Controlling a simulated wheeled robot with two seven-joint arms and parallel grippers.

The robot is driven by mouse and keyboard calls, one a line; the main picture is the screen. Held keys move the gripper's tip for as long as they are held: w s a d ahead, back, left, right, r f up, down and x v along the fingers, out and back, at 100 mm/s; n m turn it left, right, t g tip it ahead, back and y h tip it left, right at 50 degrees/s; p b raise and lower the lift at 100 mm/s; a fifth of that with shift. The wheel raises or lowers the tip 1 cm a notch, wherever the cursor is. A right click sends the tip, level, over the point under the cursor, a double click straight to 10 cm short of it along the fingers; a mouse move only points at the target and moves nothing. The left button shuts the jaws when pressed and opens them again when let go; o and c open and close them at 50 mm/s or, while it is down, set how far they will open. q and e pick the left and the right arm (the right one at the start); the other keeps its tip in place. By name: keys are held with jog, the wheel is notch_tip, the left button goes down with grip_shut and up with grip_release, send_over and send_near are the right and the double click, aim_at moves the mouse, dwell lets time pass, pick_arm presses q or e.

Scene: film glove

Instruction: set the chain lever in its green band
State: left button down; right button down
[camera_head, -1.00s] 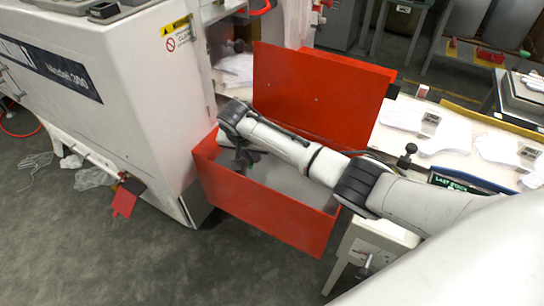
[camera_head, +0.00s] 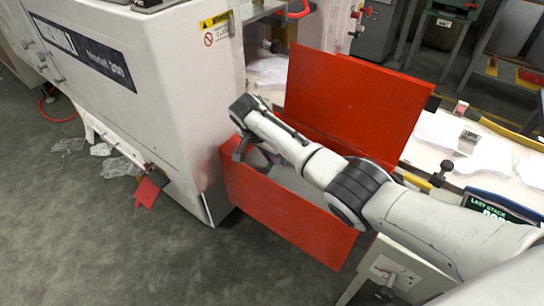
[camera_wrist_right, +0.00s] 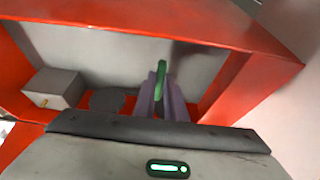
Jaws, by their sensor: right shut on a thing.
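My right gripper (camera_head: 242,150) is at the left end of an open red box-shaped guard (camera_head: 290,215) beside the white machine. In the right wrist view my gripper's two purple-grey fingers (camera_wrist_right: 161,100) are shut on an upright green piece (camera_wrist_right: 161,76), inside the red walls. I cannot tell whether this green piece is the chain lever's grip. A green band as such cannot be made out; the fingers and wrist hide what is below. My left gripper is not in view.
A grey block (camera_wrist_right: 53,88) with a small yellow knob is inside the red walls, left of my fingers. A tall red panel (camera_head: 350,95) stands behind my arm. White gloves lie on the belt (camera_head: 435,130) at right. Grey floor (camera_head: 90,240) is open at left.

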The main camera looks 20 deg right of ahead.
jog(key=c, duration=1.8)
grip_release()
jog(key=shift+a+r, duration=0.1)
jog(key=shift+r, duration=0.25)
jog(key=p+v, duration=0.1)
jog(key=v, duration=0.8)
jog(key=shift+s+r+p, duration=0.2)
jog(key=shift+r+p, duration=0.05)
jog(key=shift+p, duration=0.15)
jog(key=shift+a, duration=0.1)
